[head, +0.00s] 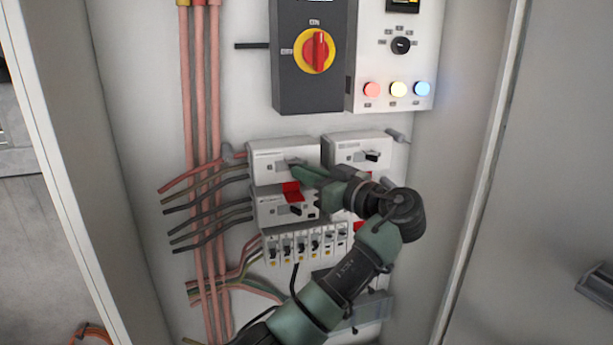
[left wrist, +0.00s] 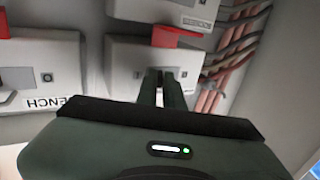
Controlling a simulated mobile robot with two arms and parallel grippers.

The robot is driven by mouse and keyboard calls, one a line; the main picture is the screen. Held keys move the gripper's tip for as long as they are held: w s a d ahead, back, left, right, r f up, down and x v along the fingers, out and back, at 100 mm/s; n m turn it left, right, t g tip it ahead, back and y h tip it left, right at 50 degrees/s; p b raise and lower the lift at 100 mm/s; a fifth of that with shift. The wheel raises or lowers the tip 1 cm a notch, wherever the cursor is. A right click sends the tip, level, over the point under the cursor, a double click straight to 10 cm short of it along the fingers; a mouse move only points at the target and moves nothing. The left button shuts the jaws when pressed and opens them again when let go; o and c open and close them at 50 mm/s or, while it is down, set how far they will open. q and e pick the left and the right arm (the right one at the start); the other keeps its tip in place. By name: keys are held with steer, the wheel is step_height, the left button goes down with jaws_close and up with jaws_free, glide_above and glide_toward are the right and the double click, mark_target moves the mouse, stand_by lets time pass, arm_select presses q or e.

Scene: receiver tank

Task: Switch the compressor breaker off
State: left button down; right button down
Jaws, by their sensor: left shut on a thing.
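Four breakers sit in two rows on the cabinet's back panel in the head view. They are upper left (head: 262,160), upper right (head: 345,143), lower left (head: 268,207) and a mostly hidden lower right one. I cannot read which is the compressor's. My left gripper (head: 298,172) is at the upper left breaker, shut on its handle; the fingers hide most of the handle. In the left wrist view, turned upside down, the fingers (left wrist: 162,78) meet the face of that breaker (left wrist: 124,62). My right gripper is not in view.
Red tabs show on the lower left breaker (head: 292,191) and near the lower right one. A row of small breakers (head: 300,243) sits below. A red and yellow rotary switch (head: 316,51) and lamps (head: 398,89) are above. Cables (head: 205,210) run at left.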

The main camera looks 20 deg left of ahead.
arm_select(q)
steer(key=m+t+h+b, duration=0.1)
steer(key=b, duration=0.1)
steer(key=s+a+m+t+h+b, duration=0.1)
steer(key=t+b, duration=0.1)
steer(key=m+t+h+b, duration=0.1)
steer(key=m+h+b, duration=0.1)
steer(key=shift+s+a+f+t, duration=0.25)
steer(key=shift+s+f+t, duration=0.15)
steer(key=shift+s+a+r+m+t+h, duration=0.2)
steer(key=shift+m+t+h, duration=0.2)
steer(key=shift+t+h, duration=0.15)
steer(key=shift+a+m+t+h+b, duration=0.3)
steer(key=shift+m+h, duration=0.1)
steer(key=shift+h, duration=0.25)
steer(key=shift+s+a+r+m+t+h, duration=0.1)
steer(key=shift+s+a+m+t+h, duration=0.15)
steer(key=shift+m+h, duration=0.25)
steer(key=shift+a+r+m+t+h, duration=0.1)
steer(key=shift+m+t+h, duration=0.25)
steer(key=shift+h, duration=0.25)
steer(key=m+h+p, duration=0.1)
steer(key=a+m+t+h+p, duration=0.1)
steer(key=h, duration=0.1)
steer(key=shift+s+a+m+h, duration=0.15)
steer(key=shift+m+h, duration=0.1)
steer(key=shift+h, duration=0.05)
steer(key=shift+a+m+h, duration=0.2)
steer(key=shift+m+h, duration=0.3)
steer(key=shift+h, duration=0.3)
